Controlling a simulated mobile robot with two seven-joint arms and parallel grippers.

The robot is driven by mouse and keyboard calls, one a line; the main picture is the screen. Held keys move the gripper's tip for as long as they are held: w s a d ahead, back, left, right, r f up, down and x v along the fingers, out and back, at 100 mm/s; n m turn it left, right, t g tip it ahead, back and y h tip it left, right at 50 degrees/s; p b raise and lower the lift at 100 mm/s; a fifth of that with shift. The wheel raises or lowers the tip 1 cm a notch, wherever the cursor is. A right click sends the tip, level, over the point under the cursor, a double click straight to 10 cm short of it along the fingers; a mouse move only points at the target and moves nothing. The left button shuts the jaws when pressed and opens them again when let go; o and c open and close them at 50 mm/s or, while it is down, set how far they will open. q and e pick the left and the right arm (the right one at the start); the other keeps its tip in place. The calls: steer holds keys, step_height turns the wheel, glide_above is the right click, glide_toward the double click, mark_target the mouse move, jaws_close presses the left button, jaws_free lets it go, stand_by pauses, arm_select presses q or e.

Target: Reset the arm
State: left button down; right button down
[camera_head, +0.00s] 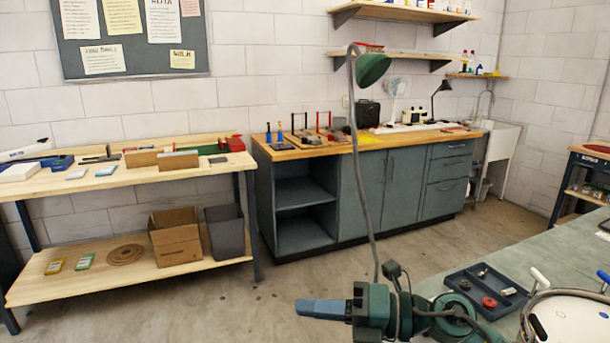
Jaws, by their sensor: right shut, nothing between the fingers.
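My right gripper (312,308) is at the bottom centre of the head view. Its blue-grey fingers point left and are closed together with nothing between them. Its green and dark body and wrist run right to the bottom edge, in front of the near left edge of the green workbench (545,257). The fingers are over open floor and touch nothing. My left gripper is not in view.
A dark tray (462,276) with small parts and a white drum (580,318) are on the workbench. A green lamp (373,70) on a bent stem rises behind my right gripper. A wooden shelf table (110,180) and a cabinet (362,195) stand behind. The floor between is clear.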

steer(key=w+d+r+m+t+h, duration=0.2)
steer(key=d+r+m+t, duration=0.25)
steer(key=m+t, duration=1)
steer(key=s+d+f+m+g+h, duration=0.3)
steer(key=d+f+m+h, duration=1.1)
steer(key=m, duration=0.4)
steer(key=s+d+f+m+g, duration=0.1)
steer(key=s+f+m+g, duration=0.1)
steer(key=s+f+g, duration=0.65)
steer(key=s+f+m+g, duration=0.3)
steer(key=s+f, duration=0.2)
steer(key=s, duration=0.7)
steer(key=w+a+f+n+t+y, duration=0.1)
steer(key=w+a+f+t+y, duration=0.1)
steer(key=w+a+f+t, duration=0.3)
step_height(320, 180, down, 3)
steer(key=shift+w+a+r+t, duration=0.25)
steer(key=shift+a+t, duration=0.4)
steer(key=shift+t, duration=0.45)
